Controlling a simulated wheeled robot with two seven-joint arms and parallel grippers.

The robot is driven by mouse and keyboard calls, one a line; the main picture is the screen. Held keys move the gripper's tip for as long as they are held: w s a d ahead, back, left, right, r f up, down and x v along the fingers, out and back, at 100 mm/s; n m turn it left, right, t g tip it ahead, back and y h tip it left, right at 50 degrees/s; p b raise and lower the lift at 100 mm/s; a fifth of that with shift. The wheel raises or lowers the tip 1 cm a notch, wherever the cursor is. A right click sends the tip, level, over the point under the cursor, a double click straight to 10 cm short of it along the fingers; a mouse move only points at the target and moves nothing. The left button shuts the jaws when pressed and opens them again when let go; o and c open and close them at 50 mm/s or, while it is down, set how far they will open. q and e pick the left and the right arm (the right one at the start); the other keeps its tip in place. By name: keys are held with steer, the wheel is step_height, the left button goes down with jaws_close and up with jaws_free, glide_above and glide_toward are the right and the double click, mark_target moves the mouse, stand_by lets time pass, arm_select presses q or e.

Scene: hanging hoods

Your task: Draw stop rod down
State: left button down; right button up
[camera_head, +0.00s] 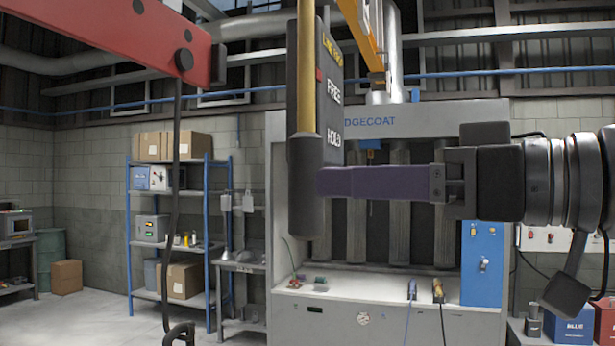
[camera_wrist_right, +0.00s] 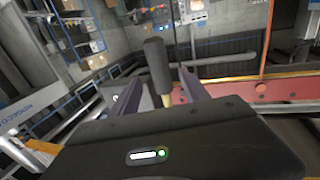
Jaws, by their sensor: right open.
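The stop rod is a yellow rod (camera_head: 306,65) hanging upright, with a thick dark grip (camera_head: 306,195) at its lower end. A dark plate (camera_head: 333,115) marked FREE above and HOLD below stands just behind and right of it. My right gripper (camera_head: 325,182) comes in level from the right, its purple fingertips at the grip's right edge. In the right wrist view, the fingers (camera_wrist_right: 157,85) are spread, and the grip (camera_wrist_right: 157,62) and a short piece of yellow rod show between them. I cannot tell whether they touch. My left gripper is out of view.
A red beam (camera_head: 110,38) crosses the upper left, with a dark cable and hook (camera_head: 172,220) hanging from it. A grey booth (camera_head: 390,290) stands behind. Blue shelving (camera_head: 185,200) with boxes is at the left. The floor at lower left is clear.

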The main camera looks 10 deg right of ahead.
mark_target(307, 182)
steer(key=p+x, duration=0.1)
steer(key=x, duration=0.4)
steer(key=shift+w+r+p, duration=0.1)
steer(key=shift+p, duration=0.3)
steer(key=shift+w+a, duration=0.45)
steer(key=shift+a, duration=0.05)
jaws_close()
stand_by(0.6)
